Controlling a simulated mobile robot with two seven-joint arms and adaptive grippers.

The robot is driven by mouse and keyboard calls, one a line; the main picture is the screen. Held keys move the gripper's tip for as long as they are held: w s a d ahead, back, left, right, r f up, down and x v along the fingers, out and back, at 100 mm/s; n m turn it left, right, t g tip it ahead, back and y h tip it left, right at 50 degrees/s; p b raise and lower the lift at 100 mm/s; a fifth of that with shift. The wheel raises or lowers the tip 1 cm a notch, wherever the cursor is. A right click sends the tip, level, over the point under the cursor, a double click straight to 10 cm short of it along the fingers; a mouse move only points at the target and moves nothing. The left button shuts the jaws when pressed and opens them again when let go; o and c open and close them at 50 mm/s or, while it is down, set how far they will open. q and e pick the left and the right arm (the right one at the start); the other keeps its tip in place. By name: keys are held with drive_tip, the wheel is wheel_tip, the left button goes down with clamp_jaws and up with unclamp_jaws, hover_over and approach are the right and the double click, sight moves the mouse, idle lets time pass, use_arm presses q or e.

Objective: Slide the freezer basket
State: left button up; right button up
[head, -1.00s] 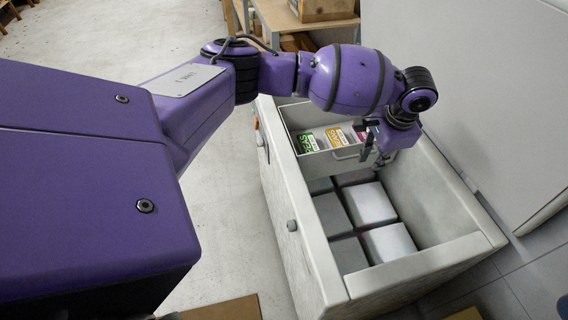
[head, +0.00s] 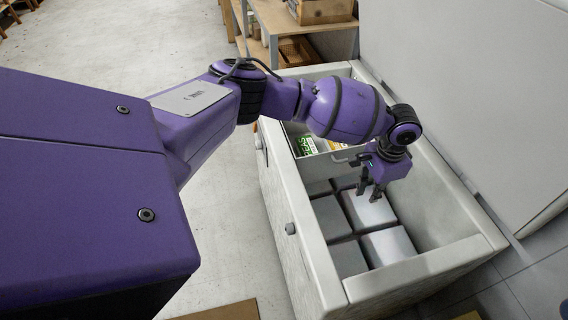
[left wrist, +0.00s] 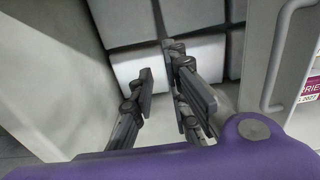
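The freezer basket (head: 318,169) is a pale grey bin at the far end of the chest freezer (head: 308,222), holding packets with green and orange labels. Its bar handle (head: 346,155) is on the near wall. In the left wrist view, the basket wall (left wrist: 257,70) and its handle (left wrist: 282,40) are at the right. My left gripper (head: 369,194) is inside the freezer on the near side of the handle, pointing down over grey blocks (head: 367,209). Its fingers are apart and empty in the left wrist view (left wrist: 160,66), clear of the handle. My arm hides part of the basket. My right gripper is out of view.
Several grey blocks fill the freezer floor below the basket. The freezer's rims (head: 425,262) surround the gripper. A large pale panel (head: 470,90) stands at the right. A wooden shelf (head: 290,20) with boxes is behind the freezer.

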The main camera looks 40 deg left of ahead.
use_arm(q)
clamp_jaws()
drive_tip(key=shift+r, duration=0.1)
idle(0.4)
drive_tip(key=shift+c, duration=1.6)
unclamp_jaws()
drive_tip(key=o, duration=0.3)
drive_tip(key=shift+w, duration=0.1)
wheel_tip(320, 180, up, 12)
drive_tip(key=shift+o, duration=0.2)
